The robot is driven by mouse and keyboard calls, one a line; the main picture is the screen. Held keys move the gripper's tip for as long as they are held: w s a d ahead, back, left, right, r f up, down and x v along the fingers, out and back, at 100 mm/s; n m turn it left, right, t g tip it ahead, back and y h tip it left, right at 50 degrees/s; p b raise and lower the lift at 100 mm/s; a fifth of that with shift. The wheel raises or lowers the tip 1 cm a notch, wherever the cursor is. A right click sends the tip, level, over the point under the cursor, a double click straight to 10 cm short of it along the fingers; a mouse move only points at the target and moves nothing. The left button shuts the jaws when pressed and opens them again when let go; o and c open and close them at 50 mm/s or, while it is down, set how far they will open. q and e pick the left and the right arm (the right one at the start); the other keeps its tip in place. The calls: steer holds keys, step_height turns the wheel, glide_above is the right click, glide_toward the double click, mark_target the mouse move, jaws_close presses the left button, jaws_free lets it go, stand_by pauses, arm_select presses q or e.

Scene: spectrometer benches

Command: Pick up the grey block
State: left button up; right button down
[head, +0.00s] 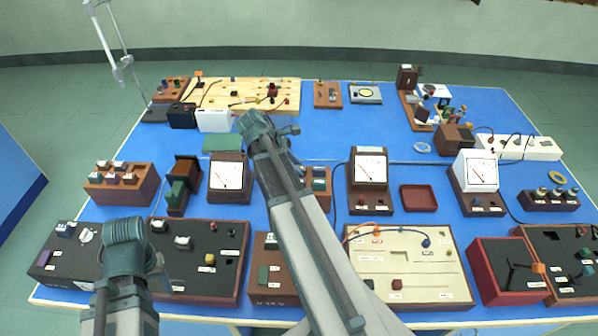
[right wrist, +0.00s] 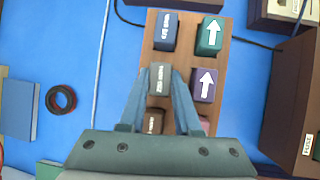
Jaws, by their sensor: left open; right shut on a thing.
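The grey block (right wrist: 160,78) stands in a brown wooden rack (right wrist: 150,45) in the right wrist view. My right gripper (right wrist: 161,80) has a fingertip on either side of it and is shut on it. The block's lower part is hidden, and I cannot tell whether it is lifted. In the head view the rack (head: 321,190) is partly covered by my right arm, and the grey block cannot be made out. My left gripper (head: 158,280) is low at the left in the head view, over the front black panels. It is open, though its fingers are hard to make out.
Blue (right wrist: 168,30), green (right wrist: 209,35), purple (right wrist: 205,86) and brown (right wrist: 152,122) blocks share the rack closely. A dark ring (right wrist: 61,99) lies to its left. White-faced meters (head: 370,168) and a red tray (head: 419,198) stand nearby. Blue tabletop is clear behind.

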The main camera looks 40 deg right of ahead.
arm_select(q)
step_height(320, 180, up, 10)
steer(key=p, duration=1)
arm_select(e)
step_height(320, 180, up, 10)
arm_select(q)
steer(key=shift+r, duration=0.15)
arm_select(e)
steer(key=shift+r, duration=0.15)
arm_select(q)
step_height(320, 180, up, 3)
steer(key=p, duration=0.3)
arm_select(e)
step_height(320, 180, up, 3)
steer(key=shift+f, duration=0.1)
steer(key=shift+f, duration=0.1)
